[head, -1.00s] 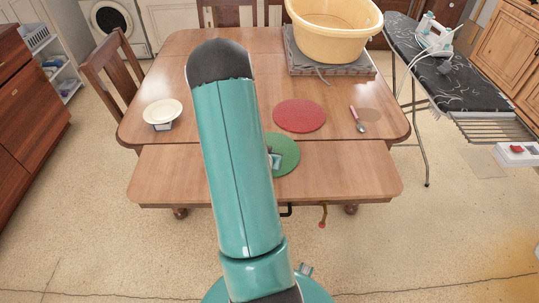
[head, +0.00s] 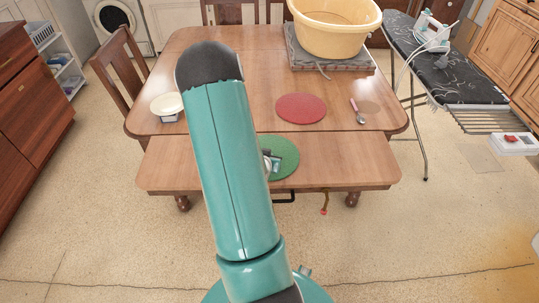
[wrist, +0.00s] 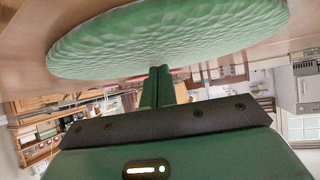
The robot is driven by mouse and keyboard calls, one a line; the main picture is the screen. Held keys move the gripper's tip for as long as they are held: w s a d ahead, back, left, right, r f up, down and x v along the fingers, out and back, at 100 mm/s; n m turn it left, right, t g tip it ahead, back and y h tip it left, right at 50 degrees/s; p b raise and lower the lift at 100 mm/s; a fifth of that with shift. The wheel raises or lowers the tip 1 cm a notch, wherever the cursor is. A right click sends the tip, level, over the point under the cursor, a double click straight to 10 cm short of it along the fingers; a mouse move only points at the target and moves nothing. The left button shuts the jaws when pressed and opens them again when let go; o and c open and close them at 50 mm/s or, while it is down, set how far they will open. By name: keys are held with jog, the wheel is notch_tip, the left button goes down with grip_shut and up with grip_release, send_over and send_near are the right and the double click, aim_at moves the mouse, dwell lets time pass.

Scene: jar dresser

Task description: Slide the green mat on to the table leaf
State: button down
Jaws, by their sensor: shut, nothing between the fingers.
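The round green mat (head: 287,157) lies on the table leaf (head: 345,165), the lower board at the table's near side. Its far edge is at the seam with the main tabletop, and the arm hides its left part. My gripper (head: 270,160) is over the mat's left part in the head view, mostly behind my arm. In the wrist view, which is upside down, the shut, empty fingers (wrist: 159,72) reach to the edge of the mat (wrist: 170,38). I cannot tell how firmly they touch it.
On the main tabletop (head: 235,118) are a red mat (head: 301,108), a spoon (head: 357,111), a cream bowl (head: 166,105) and a yellow basin (head: 335,30). An ironing board (head: 440,75) stands at the right, a chair (head: 125,75) at the left. The leaf's right side is clear.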

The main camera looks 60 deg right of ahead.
jog(key=shift+s+a+f, duration=0.2)
jog(key=shift+a+f, duration=0.25)
jog(key=shift+a, duration=0.15)
jog(key=shift+d, duration=0.1)
jog(key=shift+d+r, duration=0.15)
jog(key=shift+r, duration=0.65)
jog(key=shift+w+d, duration=0.1)
